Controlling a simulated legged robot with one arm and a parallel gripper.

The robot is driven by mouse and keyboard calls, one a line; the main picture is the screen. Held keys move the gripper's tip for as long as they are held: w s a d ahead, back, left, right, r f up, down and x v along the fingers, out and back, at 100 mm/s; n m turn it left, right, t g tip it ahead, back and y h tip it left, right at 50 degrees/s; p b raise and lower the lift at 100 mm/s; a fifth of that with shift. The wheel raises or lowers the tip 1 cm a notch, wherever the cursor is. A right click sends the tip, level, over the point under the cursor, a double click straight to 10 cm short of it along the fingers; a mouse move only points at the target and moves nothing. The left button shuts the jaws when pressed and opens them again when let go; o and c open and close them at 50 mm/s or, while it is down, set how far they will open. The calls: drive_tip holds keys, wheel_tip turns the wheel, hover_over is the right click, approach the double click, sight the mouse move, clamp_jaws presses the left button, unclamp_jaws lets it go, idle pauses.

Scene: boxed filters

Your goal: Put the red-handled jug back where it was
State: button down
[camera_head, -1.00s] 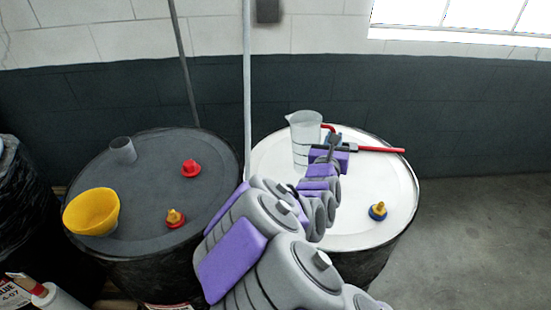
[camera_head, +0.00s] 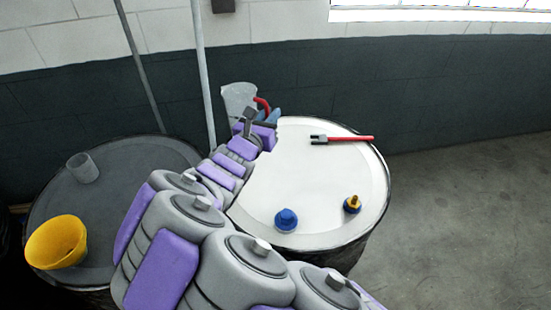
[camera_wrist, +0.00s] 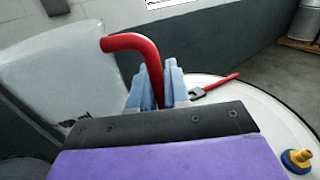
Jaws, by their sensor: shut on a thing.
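The jug (camera_head: 238,101) is translucent grey with a red handle (camera_head: 262,104). It is at the back left of the white drum top (camera_head: 320,180) in the head view, against the dark wall. My gripper (camera_head: 270,117) is shut on the red handle, with its blue fingers on either side of it. The wrist view shows the jug (camera_wrist: 65,75) large at left, leaning in the picture, and the handle (camera_wrist: 135,45) running down between the fingers (camera_wrist: 160,88). The jug's base is hidden, so I cannot tell if it touches anything.
A red-handled tool (camera_head: 345,139) lies on the white drum. The dark drum (camera_head: 110,180) at left holds a yellow bowl (camera_head: 56,242) and grey cup (camera_head: 83,168). A pole (camera_head: 203,75) stands behind.

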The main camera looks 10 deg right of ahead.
drive_tip(key=s+a+f+m+g+h+p, duration=0.3)
drive_tip(key=s+f+m+g+h, duration=0.3)
drive_tip(key=s, duration=0.6)
drive_tip(key=w+d+f+b, duration=0.3)
drive_tip(key=w+d+f, duration=0.3)
drive_tip(key=w+d, duration=0.4)
drive_tip(key=shift+w+g, duration=0.3)
drive_tip(key=shift+w, duration=0.4)
drive_tip(key=shift+f, duration=0.1)
drive_tip(key=c, duration=1.1)
unclamp_jaws()
drive_tip(key=shift+f, duration=0.1)
